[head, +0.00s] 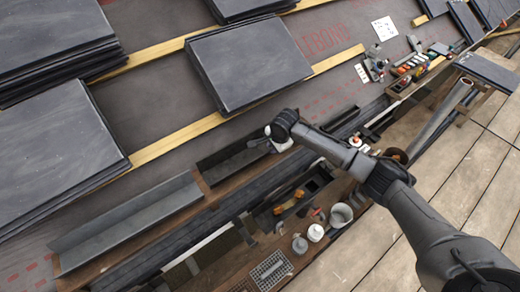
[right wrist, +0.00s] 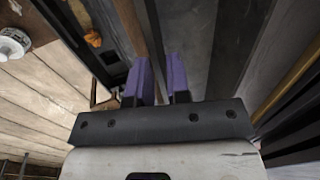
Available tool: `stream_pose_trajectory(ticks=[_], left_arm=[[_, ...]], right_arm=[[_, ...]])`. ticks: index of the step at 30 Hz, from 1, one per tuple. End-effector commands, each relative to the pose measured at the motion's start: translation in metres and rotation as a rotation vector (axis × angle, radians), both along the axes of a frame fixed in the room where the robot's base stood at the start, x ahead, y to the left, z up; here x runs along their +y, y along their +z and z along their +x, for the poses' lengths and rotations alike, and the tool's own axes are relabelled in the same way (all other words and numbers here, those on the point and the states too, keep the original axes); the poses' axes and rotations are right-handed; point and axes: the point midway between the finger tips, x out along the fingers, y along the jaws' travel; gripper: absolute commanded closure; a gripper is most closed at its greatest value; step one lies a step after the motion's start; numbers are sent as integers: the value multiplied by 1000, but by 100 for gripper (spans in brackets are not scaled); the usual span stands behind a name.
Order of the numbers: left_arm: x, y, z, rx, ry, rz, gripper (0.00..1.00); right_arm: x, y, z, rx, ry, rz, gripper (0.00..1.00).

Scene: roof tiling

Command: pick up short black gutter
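A short black gutter (head: 232,160) lies along the eave in the head view, between the longer grey gutter (head: 130,225) and another dark gutter piece (head: 340,120). My right gripper (head: 270,143) is at the short black gutter's right end, and the hand hides that end. In the right wrist view my right gripper (right wrist: 161,75) shows two purple fingers with a narrow gap between them. A dark channel (right wrist: 237,40) runs to the right of the fingers; I cannot tell whether they touch it. My left gripper is not in view.
Stacks of dark slate tiles (head: 250,65) lie on the battens. Below the eave a work platform holds a metal pot (head: 341,215), a white container (head: 315,233) and a wire basket (head: 271,270). Small tools (head: 410,65) lie at the upper right. Plank flooring (head: 360,255) is mostly clear.

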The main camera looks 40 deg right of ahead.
Motion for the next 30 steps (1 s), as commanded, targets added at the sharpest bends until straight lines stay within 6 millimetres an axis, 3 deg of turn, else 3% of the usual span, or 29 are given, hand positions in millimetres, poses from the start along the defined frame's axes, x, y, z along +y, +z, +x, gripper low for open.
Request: stream_pose_trajectory(ticks=[3, 9, 20, 25, 30], left_arm=[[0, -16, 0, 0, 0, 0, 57], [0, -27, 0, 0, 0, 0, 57], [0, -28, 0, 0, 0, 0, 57], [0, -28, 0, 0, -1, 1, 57], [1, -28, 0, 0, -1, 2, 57]], right_arm=[[1, -23, 5, 1, 0, 1, 83], [0, -42, 11, 0, 0, 0, 83], [0, -45, 12, 0, 1, 0, 83], [0, -45, 12, 0, 1, 0, 99], [0, -45, 12, 0, 0, 0, 100]])
